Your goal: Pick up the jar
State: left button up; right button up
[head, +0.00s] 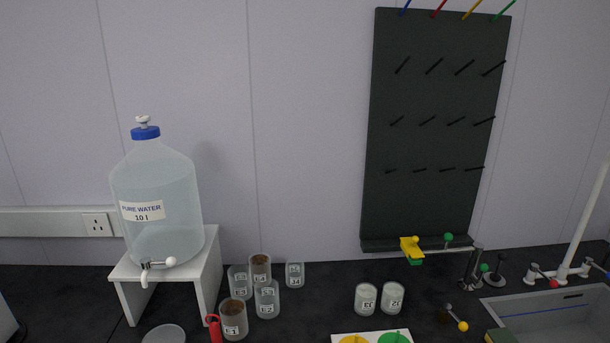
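Several small clear jars with labels stand on the black worktop. A group is right of the white stand: one jar with brown contents (260,268) at the back, one clear jar (240,283) beside it, another clear jar (267,299) in front, and a brown-filled jar (234,320) nearest. A separate clear jar (295,275) stands just right of the group. Two jars with whitish contents, a left one (365,299) and a right one (392,297), stand side by side near the middle. Neither of my grippers shows.
A large water bottle (157,205) with a tap sits on a white stand (211,268). A red object (214,329) is close to the nearest jar. A dark pegboard (432,125), a sink (550,309) and lab taps are at right. Worktop (325,305) is clear between the jar groups.

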aim_at(393, 292)
jog(key=z, duration=1.25)
jog(key=k+j+u, duration=0.3)
jog(key=j+u, duration=0.25)
